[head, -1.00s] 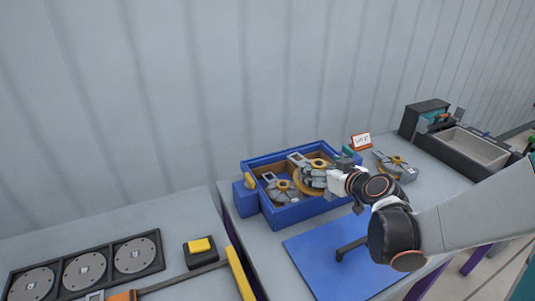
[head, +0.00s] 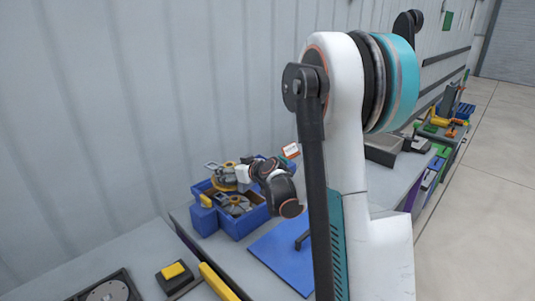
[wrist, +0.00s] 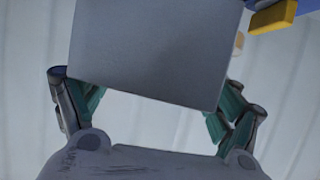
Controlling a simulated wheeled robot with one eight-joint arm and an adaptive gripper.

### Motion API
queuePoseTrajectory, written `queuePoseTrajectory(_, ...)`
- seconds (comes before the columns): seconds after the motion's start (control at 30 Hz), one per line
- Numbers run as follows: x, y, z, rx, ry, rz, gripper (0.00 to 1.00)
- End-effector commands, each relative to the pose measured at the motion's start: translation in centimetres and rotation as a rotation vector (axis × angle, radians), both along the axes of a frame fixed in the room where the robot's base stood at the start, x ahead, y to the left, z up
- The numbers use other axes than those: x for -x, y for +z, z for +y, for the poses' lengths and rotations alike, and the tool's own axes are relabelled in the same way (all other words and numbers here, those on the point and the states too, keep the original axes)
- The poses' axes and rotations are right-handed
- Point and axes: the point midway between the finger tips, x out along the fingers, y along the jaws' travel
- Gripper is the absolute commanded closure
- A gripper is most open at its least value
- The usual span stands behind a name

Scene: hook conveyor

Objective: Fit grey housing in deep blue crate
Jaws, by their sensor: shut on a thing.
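The deep blue crate (head: 248,225) stands on the grey bench left of my arm in the head view. One grey housing with a yellow ring (head: 234,206) lies inside it. My gripper (head: 245,174) is at the crate's far side, shut on another grey housing (head: 218,169) with a yellow ring, which is over the crate's far part. I cannot tell if it touches the crate. In the wrist view a flat grey face of the held housing (wrist: 150,50) fills the space between the teal fingers. A yellow piece of the crate (wrist: 272,17) shows at the upper right.
A yellow button box (head: 174,272) and a black disc tray (head: 110,290) are at the lower left. My arm covers much of the right side.

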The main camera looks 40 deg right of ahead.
Motion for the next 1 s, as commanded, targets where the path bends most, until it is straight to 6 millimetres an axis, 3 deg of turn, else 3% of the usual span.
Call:
queuePoseTrajectory(0.1, -1.0, -0.1, -4.7, -0.001, -0.048, -0.001, 0.55)
queuePoseTrajectory(0.3, -2.0, -0.6, -11.5, 0.0, -0.113, 0.0, 0.55)
queuePoseTrajectory(0.5, -2.1, -1.0, -15.9, 0.001, -0.155, -0.001, 0.55)
queuePoseTrajectory(0.7, -2.1, -1.3, -17.2, 0.001, -0.167, -0.001, 0.55)
queuePoseTrajectory(1.0, -2.1, -3.1, -17.2, 0.001, -0.167, -0.001, 0.55)
